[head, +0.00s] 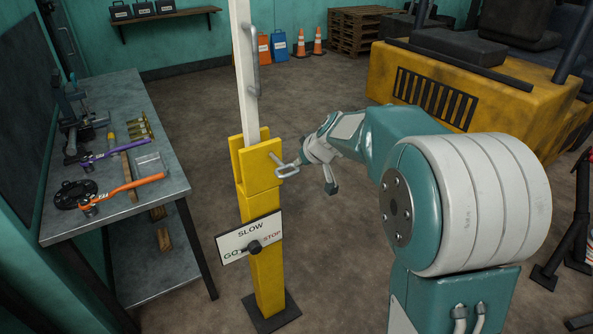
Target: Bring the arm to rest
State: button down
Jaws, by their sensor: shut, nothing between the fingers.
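My arm (400,140) reaches from the right side of the head view toward the yellow post (262,205). My gripper (326,172) is just right of the upper part of the post. It is shut and holds nothing. A grey metal handle (287,170) sticks out from the post close to the gripper; I cannot tell whether they touch. A white bar (245,75) with a grey grip stands upright at the top of the post. A sign (248,236) reading SLOW, GO and STOP, with a black knob, is lower on the post.
A metal workbench (165,185) with tools stands at the left. A yellow forklift body (455,85) fills the upper right. Wooden pallets (362,30) and orange cones (300,44) are at the back. A black stand (565,225) is at the right edge. Floor left of the post is clear.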

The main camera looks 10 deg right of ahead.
jog(key=shift+v, duration=0.95)
jog(key=s+a+r+m+g, duration=0.1)
jog(key=s+a+r, duration=0.15)
jog(key=s, duration=0.65)
jog(key=s+a+r, duration=0.1)
jog(key=s+r, duration=0.2)
jog(key=s, duration=0.6)
jog(key=s+d+f+m+h, duration=0.1)
jog(key=s, duration=0.7)
jog(key=s+f+m+g+h, duration=0.1)
jog(key=s+f+m, duration=0.1)
jog(key=s, duration=0.6)
jog(key=shift+d+f+h, duration=0.15)
jog(key=shift+d+h, duration=0.25)
